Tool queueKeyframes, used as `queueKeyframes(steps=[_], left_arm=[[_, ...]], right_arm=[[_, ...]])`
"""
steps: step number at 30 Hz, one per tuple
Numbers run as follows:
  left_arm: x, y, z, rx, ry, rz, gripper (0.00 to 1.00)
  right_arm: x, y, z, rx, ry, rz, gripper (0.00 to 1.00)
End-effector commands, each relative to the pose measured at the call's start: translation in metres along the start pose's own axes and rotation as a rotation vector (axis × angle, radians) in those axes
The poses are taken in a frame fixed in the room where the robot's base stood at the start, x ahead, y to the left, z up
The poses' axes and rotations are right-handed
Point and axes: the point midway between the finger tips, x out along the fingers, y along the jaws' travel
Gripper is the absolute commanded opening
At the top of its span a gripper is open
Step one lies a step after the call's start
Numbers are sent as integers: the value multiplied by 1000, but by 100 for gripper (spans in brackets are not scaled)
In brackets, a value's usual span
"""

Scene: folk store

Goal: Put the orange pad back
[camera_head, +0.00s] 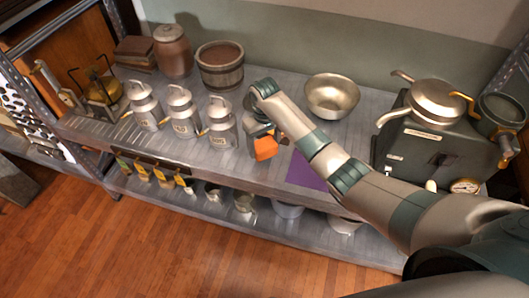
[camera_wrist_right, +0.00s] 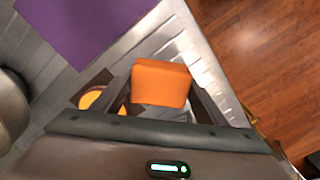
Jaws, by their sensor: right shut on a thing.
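The orange pad (camera_head: 265,149) is a small orange block near the front edge of the shelf top. My right gripper (camera_head: 262,134) is shut on it. In the right wrist view the orange pad (camera_wrist_right: 160,83) sits between the two fingers. I cannot tell from these views whether the pad touches the shelf top. A flat purple mat (camera_head: 303,172) lies on the shelf top to the right of the pad, partly hidden by my right arm. The purple mat also shows at the upper left of the right wrist view (camera_wrist_right: 72,27). My left gripper is not in view.
Several metal milk cans (camera_head: 183,112) stand left of the gripper. A wooden bucket (camera_head: 220,68) and a metal bowl (camera_head: 331,96) stand behind. A dark appliance with a pan (camera_head: 430,148) stands at the right. The lower shelf (camera_head: 165,194) holds cups and pots.

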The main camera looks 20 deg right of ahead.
Motion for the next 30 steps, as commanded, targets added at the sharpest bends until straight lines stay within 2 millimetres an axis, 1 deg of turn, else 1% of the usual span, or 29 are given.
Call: queueKeyframes(steps=[5,9,12,19,20,21,22,30], left_arm=[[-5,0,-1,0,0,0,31],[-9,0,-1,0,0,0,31],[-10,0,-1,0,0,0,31],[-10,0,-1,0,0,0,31],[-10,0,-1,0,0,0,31],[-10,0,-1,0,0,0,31],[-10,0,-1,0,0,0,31],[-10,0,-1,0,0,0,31]], right_arm=[[12,0,1,0,-3,0,48],[29,0,1,1,-4,0,48],[38,0,1,1,-3,1,48],[40,0,1,0,0,0,48],[40,0,1,0,-1,0,68],[40,0,1,0,-1,0,78],[40,0,1,0,-1,0,85],[40,0,1,0,-1,0,85]])
